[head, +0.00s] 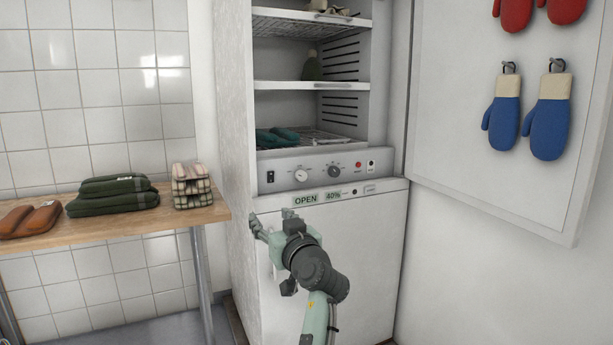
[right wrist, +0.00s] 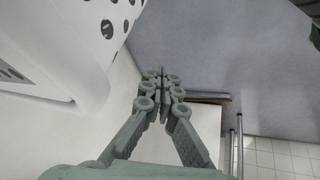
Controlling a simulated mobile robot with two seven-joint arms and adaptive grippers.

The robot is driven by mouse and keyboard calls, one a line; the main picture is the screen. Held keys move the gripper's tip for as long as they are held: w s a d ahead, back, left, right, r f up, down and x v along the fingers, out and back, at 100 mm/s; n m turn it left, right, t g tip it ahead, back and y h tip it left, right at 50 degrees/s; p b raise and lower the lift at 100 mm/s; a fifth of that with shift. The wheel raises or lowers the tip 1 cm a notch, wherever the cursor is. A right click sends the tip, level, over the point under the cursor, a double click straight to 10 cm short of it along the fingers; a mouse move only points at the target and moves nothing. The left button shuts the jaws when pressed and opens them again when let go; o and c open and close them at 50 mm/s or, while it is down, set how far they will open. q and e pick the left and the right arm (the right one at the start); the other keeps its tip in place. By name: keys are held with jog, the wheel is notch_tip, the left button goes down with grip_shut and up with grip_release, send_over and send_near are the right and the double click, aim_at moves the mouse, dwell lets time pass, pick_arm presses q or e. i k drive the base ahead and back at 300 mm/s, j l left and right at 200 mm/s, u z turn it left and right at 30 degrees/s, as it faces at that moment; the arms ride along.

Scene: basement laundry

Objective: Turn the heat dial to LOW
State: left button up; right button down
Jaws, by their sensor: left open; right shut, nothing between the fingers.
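The drying cabinet's control panel (head: 318,170) is in the middle of the head view, below the shelves. A dark round knob (head: 334,171), which looks like the heat dial, sits right of a white round gauge (head: 300,175). Its markings and pointer are too small to read.
A black rocker switch (head: 270,176) and a red light (head: 358,165) share the panel. "OPEN" and "40%" labels (head: 305,199) are below. A wooden table (head: 110,216) with folded cloths stands left. The open door (head: 455,130), hung with mittens, is on the right.

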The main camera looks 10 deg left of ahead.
aim_at(300, 175)
jog(key=i+l, duration=0.15)
jog(key=i, duration=0.3)
jog(key=i+l, duration=0.1)
jog(key=i, duration=0.35)
